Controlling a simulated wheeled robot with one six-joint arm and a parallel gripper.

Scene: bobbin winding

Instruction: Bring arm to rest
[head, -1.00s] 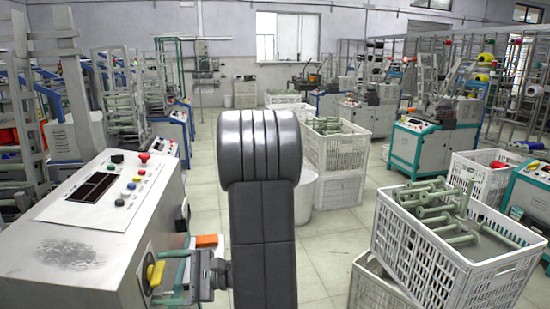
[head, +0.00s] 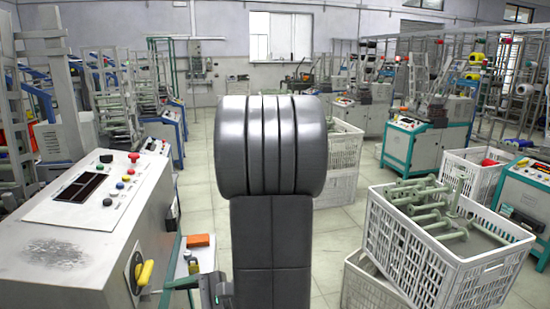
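My arm (head: 270,150) stands folded in the middle of the head view, its broad grey joint nearest the camera. It hides much of the floor behind it. A dark part at the end of my arm, which looks like my gripper (head: 200,290), shows low beside the arm at the bottom edge. It is mostly hidden and cut off, so I cannot see its fingers or whether it holds anything. It appears in front of the side of the winding machine (head: 90,240), near an orange block (head: 198,240). I cannot tell whether they touch.
A white crate (head: 430,270) of green bobbins stands at right on another crate (head: 365,285). More crates and machines stand behind. The control panel (head: 92,188) has several buttons and a yellow handle (head: 145,273) below. Tiled floor (head: 335,235) shows between my arm and the crates.

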